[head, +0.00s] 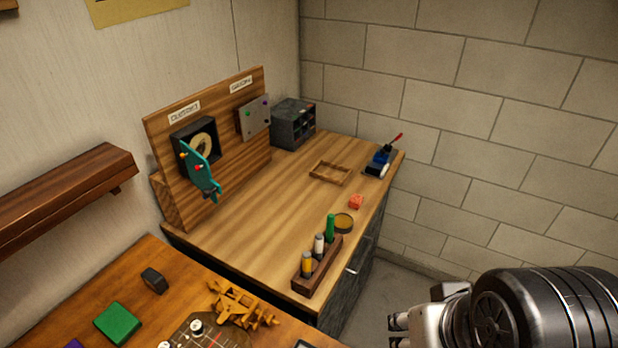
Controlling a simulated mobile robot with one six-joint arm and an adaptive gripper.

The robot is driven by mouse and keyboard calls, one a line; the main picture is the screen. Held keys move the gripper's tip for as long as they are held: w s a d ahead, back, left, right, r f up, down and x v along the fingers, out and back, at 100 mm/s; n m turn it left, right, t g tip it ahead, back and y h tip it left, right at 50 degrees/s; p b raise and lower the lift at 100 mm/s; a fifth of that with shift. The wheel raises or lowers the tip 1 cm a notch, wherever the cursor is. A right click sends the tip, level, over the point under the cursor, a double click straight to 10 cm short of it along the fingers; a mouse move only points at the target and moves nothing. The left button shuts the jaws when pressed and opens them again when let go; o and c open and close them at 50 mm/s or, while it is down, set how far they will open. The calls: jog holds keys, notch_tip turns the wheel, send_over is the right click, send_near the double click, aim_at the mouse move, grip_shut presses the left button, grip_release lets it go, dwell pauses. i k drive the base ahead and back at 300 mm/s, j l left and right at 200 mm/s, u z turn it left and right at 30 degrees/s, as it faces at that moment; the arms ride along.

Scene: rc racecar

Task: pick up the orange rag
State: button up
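A small orange-red item (356,202) lies on the wooden bench top near its right edge, just behind a round yellowish tin. It is the only thing I see that could be the orange rag, but it is too small for me to make out cloth. My gripper (398,330) is at the bottom right, over the floor and well apart from that item. Its two dark fingertips point left with a gap between them, and nothing shows between them.
A wooden rack (318,265) with upright bottles stands at the bench's front edge, beside the tin (343,223). A wooden frame (330,173) and a blue tool with a red handle (381,158) lie behind. A tool board (215,140) stands left. The bench middle is clear.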

aim_at(355, 202)
jog(key=i+l, duration=0.15)
jog(key=l, duration=0.25)
jog(key=i+l+u, duration=0.1)
jog(key=l, duration=0.25)
jog(key=i+l, duration=0.25)
jog(key=l, duration=0.15)
jog(key=i+l+u, duration=0.1)
jog(key=l, duration=0.3)
jog(key=i+j+u, duration=0.1)
jog(key=i, duration=0.4)
jog(key=i+j, duration=0.3)
jog(key=i, duration=0.25)
jog(key=u, duration=0.05)
